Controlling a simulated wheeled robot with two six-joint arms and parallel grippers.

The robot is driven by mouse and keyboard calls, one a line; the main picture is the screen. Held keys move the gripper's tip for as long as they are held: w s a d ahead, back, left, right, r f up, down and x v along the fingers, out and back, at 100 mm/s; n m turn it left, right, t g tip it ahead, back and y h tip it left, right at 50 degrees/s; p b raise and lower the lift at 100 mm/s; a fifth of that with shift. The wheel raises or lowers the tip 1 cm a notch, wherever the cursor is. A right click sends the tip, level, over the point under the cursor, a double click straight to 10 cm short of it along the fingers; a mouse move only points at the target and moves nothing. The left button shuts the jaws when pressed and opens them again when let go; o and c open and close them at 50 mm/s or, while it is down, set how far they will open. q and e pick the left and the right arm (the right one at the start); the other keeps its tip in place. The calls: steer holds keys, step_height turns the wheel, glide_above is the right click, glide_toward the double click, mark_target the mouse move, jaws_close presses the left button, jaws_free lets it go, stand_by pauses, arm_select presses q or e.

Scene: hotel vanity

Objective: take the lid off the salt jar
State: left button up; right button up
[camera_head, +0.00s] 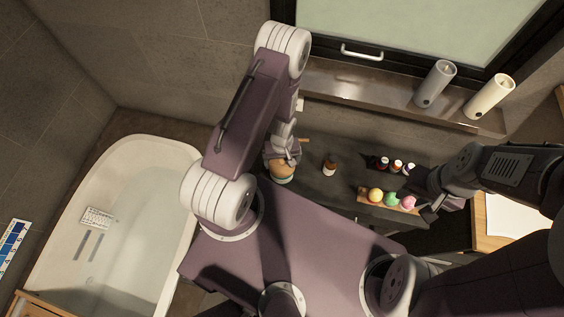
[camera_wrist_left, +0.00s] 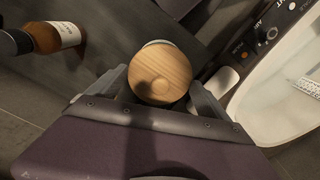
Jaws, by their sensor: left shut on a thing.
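The salt jar's round wooden lid (camera_wrist_left: 160,73) lies between the two fingers of my left gripper (camera_wrist_left: 162,88) in the left wrist view, with a finger against each side. A pale sliver of the salt jar (camera_wrist_left: 158,43) shows past the lid's far edge; the lid hides the rest. In the head view the lid (camera_head: 281,169) shows under my left gripper (camera_head: 284,156), with a pale blue band of the jar below it. I cannot tell whether any gap lies between lid and jar. My right gripper (camera_head: 433,207) is beside the tray of coloured balls; its fingers are too small and dark to read.
A brown bottle (camera_head: 329,165) stands right of the jar; it also shows in the left wrist view (camera_wrist_left: 45,37). Several small bottles (camera_head: 397,167) and a wooden tray (camera_head: 364,195) with coloured balls stand further right. The bathtub (camera_head: 172,160) is at left. Two candles (camera_head: 490,96) stand on the ledge.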

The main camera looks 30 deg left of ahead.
arm_select(q)
steer(key=shift+r, duration=0.4)
step_height(320, 180, up, 3)
steer(key=shift+f+b, duration=0.2)
steer(key=shift+b, duration=0.15)
steer(key=w+d+r+b, duration=0.2)
steer(key=w+d+r, duration=0.2)
steer(key=d+r, duration=0.3)
steer(key=d, duration=0.4)
steer(key=shift+r, duration=0.2)
steer(key=shift+f, duration=0.1)
step_height(320, 180, up, 4)
steer(key=m+b, duration=0.4)
steer(key=m, duration=0.3)
glide_above(282, 161)
steer(key=w+d, duration=0.1)
steer(key=w, duration=0.3)
steer(key=shift+w+d, duration=0.2)
